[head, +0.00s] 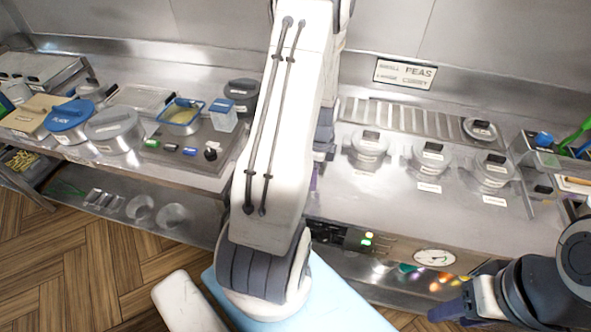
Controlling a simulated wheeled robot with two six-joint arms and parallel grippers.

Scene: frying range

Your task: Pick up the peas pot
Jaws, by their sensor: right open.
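Three lidded metal pots stand in a row on the right counter: a left pot (369,150), a middle pot (431,159) and a right pot (491,171). Each has a dark lid handle and a small label; the print is too small to tell which is the peas pot. A wall sign (405,73) above them shows the word PEAS. My right gripper (450,311) is at the lower right, open, below and in front of the counter, apart from the pots. My left gripper is not in view.
A slotted metal strip (405,119) runs behind the pots, with a small lidded container (480,129) at its right end. A gauge (434,257) is on the counter's front. The left counter holds a blue-lidded pot (69,116) and a blue-rimmed basket (182,113). My white arm hides the middle.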

